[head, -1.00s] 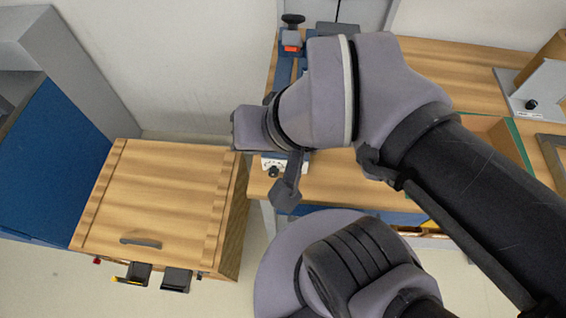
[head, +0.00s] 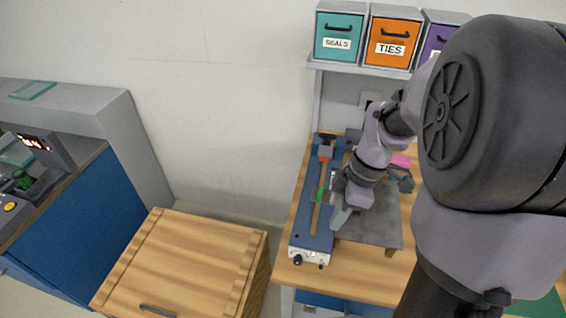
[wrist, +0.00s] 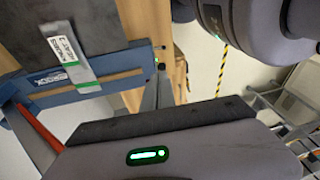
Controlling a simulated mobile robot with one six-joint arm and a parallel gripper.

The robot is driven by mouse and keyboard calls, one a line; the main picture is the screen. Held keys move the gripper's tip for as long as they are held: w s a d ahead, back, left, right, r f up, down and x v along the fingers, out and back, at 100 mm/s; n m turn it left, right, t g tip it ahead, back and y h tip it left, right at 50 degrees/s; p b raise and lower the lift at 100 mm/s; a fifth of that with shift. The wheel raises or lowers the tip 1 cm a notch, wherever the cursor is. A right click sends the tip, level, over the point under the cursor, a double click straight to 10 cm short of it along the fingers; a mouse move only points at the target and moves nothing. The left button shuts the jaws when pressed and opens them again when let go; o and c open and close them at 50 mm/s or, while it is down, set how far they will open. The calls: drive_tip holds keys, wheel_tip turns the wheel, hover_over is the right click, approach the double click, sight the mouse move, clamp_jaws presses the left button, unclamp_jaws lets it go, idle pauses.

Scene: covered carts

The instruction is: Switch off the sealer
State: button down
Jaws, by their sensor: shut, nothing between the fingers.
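The sealer (head: 310,215) is a long blue device on the wooden bench, with a wooden strip and a green-marked piece along its top. Its white front panel (head: 309,256) carries a black knob (head: 297,260) and a small dark part beside it. My gripper (head: 338,221) is shut and empty, just right of the sealer's front half and behind the panel; I cannot tell whether it touches. In the wrist view the sealer (wrist: 110,88) lies at the left with a silver, green-striped strip across it. The panel's controls are not clear there.
A grey plate (head: 375,229) stands right of the sealer. Teal, orange (head: 391,38) and purple bins sit on a shelf above. A wooden-lidded cart (head: 185,260) stands left of the bench, with a blue cabinet (head: 75,200) beyond. A floor gap separates cart and bench.

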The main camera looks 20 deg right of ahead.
sight(324, 257)
drive_tip(key=shift+d+f, duration=0.1)
drive_tip(key=shift+f, duration=0.05)
drive_tip(key=b+x, duration=0.2)
drive_tip(key=x, duration=0.2)
drive_tip(key=s+b+x, duration=0.1)
drive_tip(key=b+x, duration=0.1)
drive_tip(key=x, duration=0.2)
drive_tip(key=b+x, duration=0.2)
drive_tip(key=x, duration=0.3)
drive_tip(key=shift+s+d, duration=0.15)
drive_tip(key=shift+d, duration=0.1)
drive_tip(key=shift+s+f, duration=0.15)
drive_tip(key=shift+f, duration=0.2)
